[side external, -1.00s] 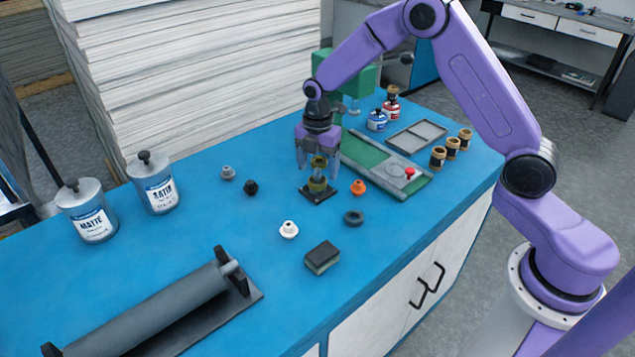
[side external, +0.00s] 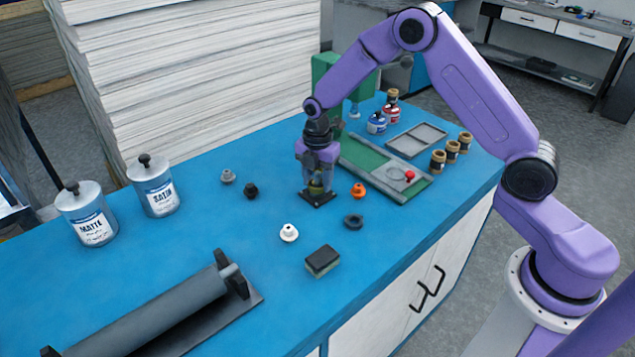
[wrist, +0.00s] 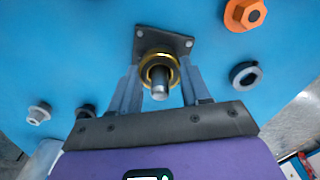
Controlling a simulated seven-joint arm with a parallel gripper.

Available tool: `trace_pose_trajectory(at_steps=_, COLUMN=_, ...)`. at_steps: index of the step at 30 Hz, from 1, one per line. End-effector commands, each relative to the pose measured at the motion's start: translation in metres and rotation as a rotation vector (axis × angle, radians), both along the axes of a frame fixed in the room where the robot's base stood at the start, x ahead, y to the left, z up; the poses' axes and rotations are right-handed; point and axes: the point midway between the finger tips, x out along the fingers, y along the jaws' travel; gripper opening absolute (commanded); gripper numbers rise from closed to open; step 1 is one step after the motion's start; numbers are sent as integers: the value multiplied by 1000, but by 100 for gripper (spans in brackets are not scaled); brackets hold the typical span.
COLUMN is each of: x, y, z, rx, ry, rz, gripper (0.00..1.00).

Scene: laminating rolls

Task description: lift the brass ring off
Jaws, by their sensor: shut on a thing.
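The brass ring (wrist: 145,64) sits around an upright metal peg (wrist: 159,84) on a dark square base plate (wrist: 184,43), low on the peg. The plate also shows on the blue table in the side view (side external: 317,199). My gripper (wrist: 158,76) points down over the peg, with one finger on each side of the ring. It is shut on the brass ring. In the side view my gripper (side external: 318,183) mostly hides the ring and peg.
Close by lie an orange nut-like piece (side external: 358,190), a dark ring (side external: 353,221), a white piece (side external: 289,232), a black piece (side external: 251,190) and a grey piece (side external: 227,176). A black-topped block (side external: 322,261) and a grey roller (side external: 150,315) lie nearer the front.

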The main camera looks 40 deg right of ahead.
Motion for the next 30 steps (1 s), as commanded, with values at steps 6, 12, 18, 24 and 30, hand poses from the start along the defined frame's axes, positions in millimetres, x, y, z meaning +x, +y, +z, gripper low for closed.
trace_pose_trajectory(at_steps=6, x=1, y=0, z=24, rx=1, ry=-5, rz=0, gripper=12)
trace_pose_trajectory(at_steps=12, x=1, y=0, z=63, rx=1, ry=-6, rz=0, gripper=12)
trace_pose_trajectory(at_steps=18, x=1, y=0, z=90, rx=1, ry=-3, rz=0, gripper=12)
trace_pose_trajectory(at_steps=24, x=0, y=0, z=100, rx=0, ry=-1, rz=0, gripper=12)
trace_pose_trajectory(at_steps=30, x=0, y=0, z=100, rx=0, ry=0, rz=0, gripper=12)
